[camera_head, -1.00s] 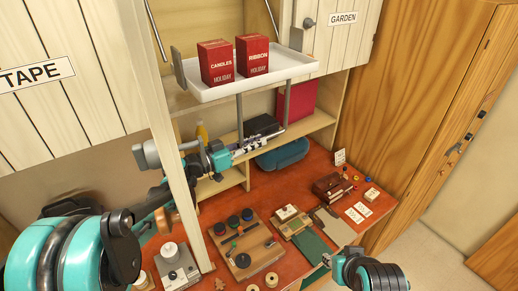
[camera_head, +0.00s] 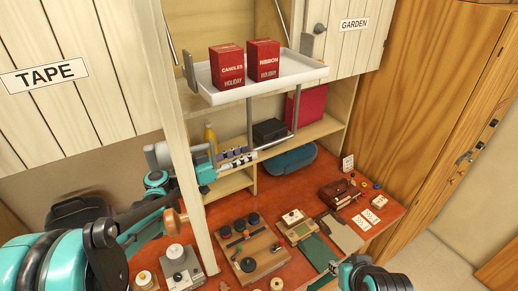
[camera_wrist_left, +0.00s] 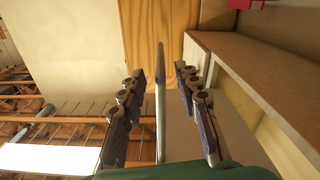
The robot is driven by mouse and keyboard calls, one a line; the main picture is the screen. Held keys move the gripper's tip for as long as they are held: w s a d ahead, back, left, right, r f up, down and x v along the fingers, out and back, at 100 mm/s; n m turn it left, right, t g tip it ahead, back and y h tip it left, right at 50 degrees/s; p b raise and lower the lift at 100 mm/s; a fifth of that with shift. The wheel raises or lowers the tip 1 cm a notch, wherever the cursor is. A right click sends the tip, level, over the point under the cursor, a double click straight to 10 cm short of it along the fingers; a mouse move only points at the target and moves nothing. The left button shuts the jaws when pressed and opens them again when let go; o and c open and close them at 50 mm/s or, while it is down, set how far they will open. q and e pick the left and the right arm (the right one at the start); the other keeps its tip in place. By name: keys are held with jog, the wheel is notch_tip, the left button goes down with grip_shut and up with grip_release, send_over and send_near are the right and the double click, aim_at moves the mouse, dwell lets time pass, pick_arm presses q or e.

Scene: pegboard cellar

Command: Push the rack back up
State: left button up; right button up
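The rack is a white tray (camera_head: 220,97) on metal arms, hanging level in front of the upper cupboard. It carries two red boxes, CANDLES (camera_head: 227,70) and RIBBON (camera_head: 263,62). A grey U-shaped handle bar (camera_head: 294,108) hangs below the tray. My left gripper (camera_head: 246,156) is below the tray, by the lower left part of the handle. In the left wrist view, its fingers (camera_wrist_left: 160,105) are apart with a thin grey bar (camera_wrist_left: 160,75) between them, gaps showing on both sides. My right gripper (camera_head: 333,267) is low over the desk's front; its fingers are too small to judge.
A wooden post (camera_head: 186,170) stands beside my left forearm. The TAPE door (camera_head: 70,40) and GARDEN door (camera_head: 345,45) flank the rack. Below are a shelf with a black box (camera_head: 268,130), a teal case (camera_head: 290,160) and a cluttered red desk (camera_head: 225,213).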

pick_arm(q)
jog(key=v, duration=0.5)
